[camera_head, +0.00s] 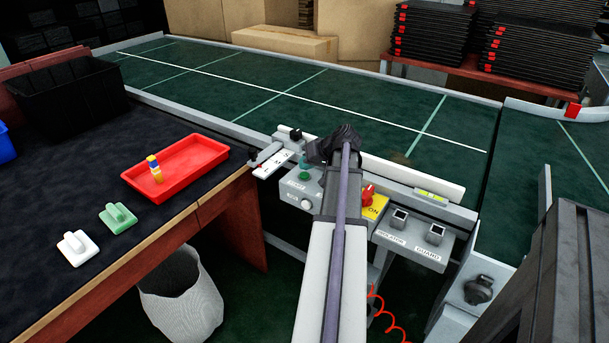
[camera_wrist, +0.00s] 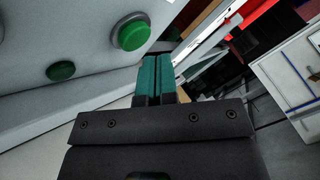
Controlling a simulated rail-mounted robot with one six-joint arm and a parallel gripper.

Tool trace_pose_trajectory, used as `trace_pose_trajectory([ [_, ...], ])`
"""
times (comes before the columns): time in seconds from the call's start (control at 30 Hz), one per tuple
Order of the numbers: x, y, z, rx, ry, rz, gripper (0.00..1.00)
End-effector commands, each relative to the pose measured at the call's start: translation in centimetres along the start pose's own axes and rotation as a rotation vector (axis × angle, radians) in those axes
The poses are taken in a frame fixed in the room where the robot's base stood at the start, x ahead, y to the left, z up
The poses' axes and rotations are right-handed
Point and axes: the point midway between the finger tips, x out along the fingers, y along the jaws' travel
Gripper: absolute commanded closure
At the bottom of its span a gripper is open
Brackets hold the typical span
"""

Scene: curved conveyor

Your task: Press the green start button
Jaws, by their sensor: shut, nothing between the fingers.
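The control panel (camera_head: 318,205) stands at the conveyor's near side, and a green button (camera_head: 304,175) shows on its left part, just left of and below my dark wrist. In the wrist view a raised green button with a grey ring (camera_wrist: 131,34) is at the top, on a pale panel face. A second round green spot (camera_wrist: 60,70) lies to its lower left; I cannot tell what it is. My gripper (camera_wrist: 158,66) has its two green-tipped fingers together and empty, to the lower right of the raised button. I cannot tell whether they touch it.
A red knob on a yellow plate (camera_head: 370,205) and two dark square switches (camera_head: 418,228) are right of my arm. A pale round button (camera_head: 306,204) is below the green one. A table with a red tray (camera_head: 190,170) is left; a bin (camera_head: 182,300) stands below.

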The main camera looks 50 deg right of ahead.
Motion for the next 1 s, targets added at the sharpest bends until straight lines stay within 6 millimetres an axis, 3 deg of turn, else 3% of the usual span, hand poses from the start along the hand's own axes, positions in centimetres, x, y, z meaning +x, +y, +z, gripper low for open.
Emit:
trace_pose_trajectory([
  [1.0, 0.98, 0.71, 0.72, 0.0, 0.0, 0.0, 1.0],
])
